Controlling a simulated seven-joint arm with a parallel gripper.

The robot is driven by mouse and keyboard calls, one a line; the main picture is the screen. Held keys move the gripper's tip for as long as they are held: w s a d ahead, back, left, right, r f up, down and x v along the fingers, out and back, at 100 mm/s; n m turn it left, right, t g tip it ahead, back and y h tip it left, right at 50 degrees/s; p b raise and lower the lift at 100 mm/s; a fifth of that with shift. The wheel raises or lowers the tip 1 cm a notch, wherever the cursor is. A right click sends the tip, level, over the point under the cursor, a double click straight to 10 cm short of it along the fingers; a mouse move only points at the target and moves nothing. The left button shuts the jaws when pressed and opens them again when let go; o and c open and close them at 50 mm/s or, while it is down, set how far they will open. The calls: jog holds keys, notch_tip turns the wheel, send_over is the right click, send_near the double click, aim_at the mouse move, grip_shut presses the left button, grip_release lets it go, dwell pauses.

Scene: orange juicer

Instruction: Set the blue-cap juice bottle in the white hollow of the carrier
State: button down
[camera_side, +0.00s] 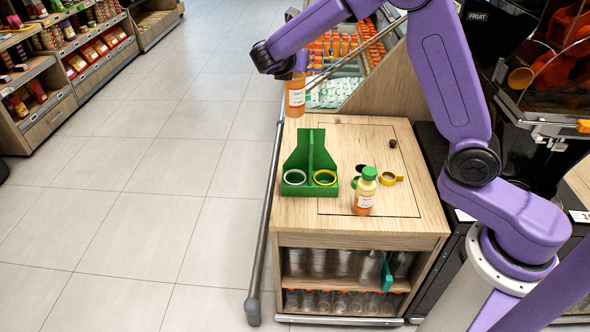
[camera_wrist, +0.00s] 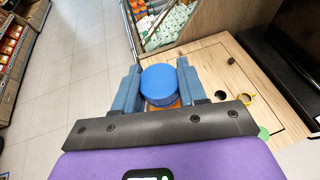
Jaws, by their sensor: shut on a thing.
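The blue-cap juice bottle (camera_side: 295,98) hangs upright in my gripper (camera_side: 294,76) in the side view, above the back left of the wooden counter. In the wrist view its blue cap (camera_wrist: 159,84) sits between the two fingers of my gripper (camera_wrist: 158,88). My gripper is shut on the bottle near its cap. The green carrier (camera_side: 310,150) stands on the counter, below and in front of the bottle. It has a white-ringed hollow (camera_side: 294,177) on the left and a yellow-ringed hollow (camera_side: 325,178) on the right. Both look empty.
A green-cap juice bottle (camera_side: 364,192) stands on the counter (camera_side: 400,215) right of the carrier. Near it are a loose yellow ring (camera_side: 391,179), a green ring beside the bottle and a small dark knob (camera_side: 393,143). A metal rail (camera_side: 266,220) runs along the counter's left side.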

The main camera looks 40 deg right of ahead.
notch_tip(320, 180, down, 27)
jog(key=shift+r, duration=0.15)
dwell(0.4)
jog(key=c, duration=0.9)
grip_release()
jog(key=v, duration=1.2)
